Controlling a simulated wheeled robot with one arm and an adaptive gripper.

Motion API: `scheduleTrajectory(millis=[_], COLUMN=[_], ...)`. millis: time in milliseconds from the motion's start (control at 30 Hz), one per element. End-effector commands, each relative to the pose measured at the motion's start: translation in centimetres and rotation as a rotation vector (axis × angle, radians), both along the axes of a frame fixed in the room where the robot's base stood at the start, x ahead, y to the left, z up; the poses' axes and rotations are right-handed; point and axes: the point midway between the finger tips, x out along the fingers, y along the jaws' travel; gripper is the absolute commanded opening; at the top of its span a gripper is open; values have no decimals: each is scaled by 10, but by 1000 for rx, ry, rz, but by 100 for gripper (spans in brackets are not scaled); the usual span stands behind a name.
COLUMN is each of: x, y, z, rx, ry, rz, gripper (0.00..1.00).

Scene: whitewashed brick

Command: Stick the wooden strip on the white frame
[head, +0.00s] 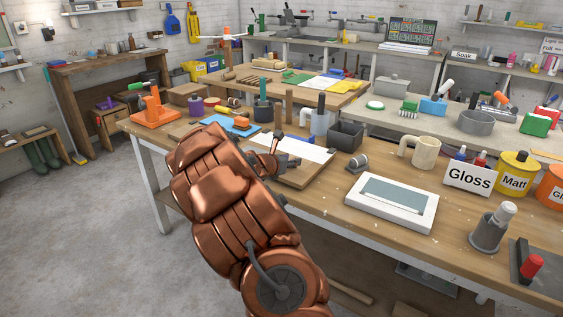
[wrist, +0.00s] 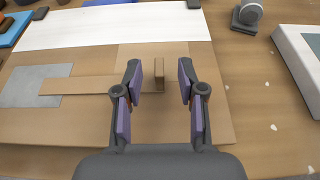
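The wooden strip (wrist: 85,86) lies flat on a light brown board (wrist: 60,128) in the wrist view. Its left end is over a grey square, and a small raised tab (wrist: 159,76) stands near its right end. My gripper (wrist: 162,82) is open, with purple-padded fingers on either side of the tab and a visible gap to each. In the head view my gripper (head: 277,150) is low over the board, and my arm hides most of the strip. The white frame (head: 428,217), with a grey-blue panel inside, lies flat to the right; its edge shows in the wrist view (wrist: 292,62).
A white sheet (wrist: 60,33) covers the board's far part. A grey clamp-like object (head: 357,163) stands between board and frame. A dark bin (head: 345,136) is behind. Gloss sign (head: 470,178), paint cans and a grey cup (head: 487,235) flank the frame.

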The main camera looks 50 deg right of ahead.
Motion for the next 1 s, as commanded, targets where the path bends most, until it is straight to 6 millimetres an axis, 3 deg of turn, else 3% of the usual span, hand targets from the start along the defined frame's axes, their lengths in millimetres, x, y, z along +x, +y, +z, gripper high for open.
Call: scheduleTrajectory(millis=[200, 500, 900, 1000], x=[2, 2, 2, 2], y=[-20, -22, -22, -22], z=[-6, -7, -8, -8], rx=[0, -1, 0, 0], ry=[-4, -3, -2, -2], rz=[0, 0, 0, 0], gripper=[40, 40, 0, 0])
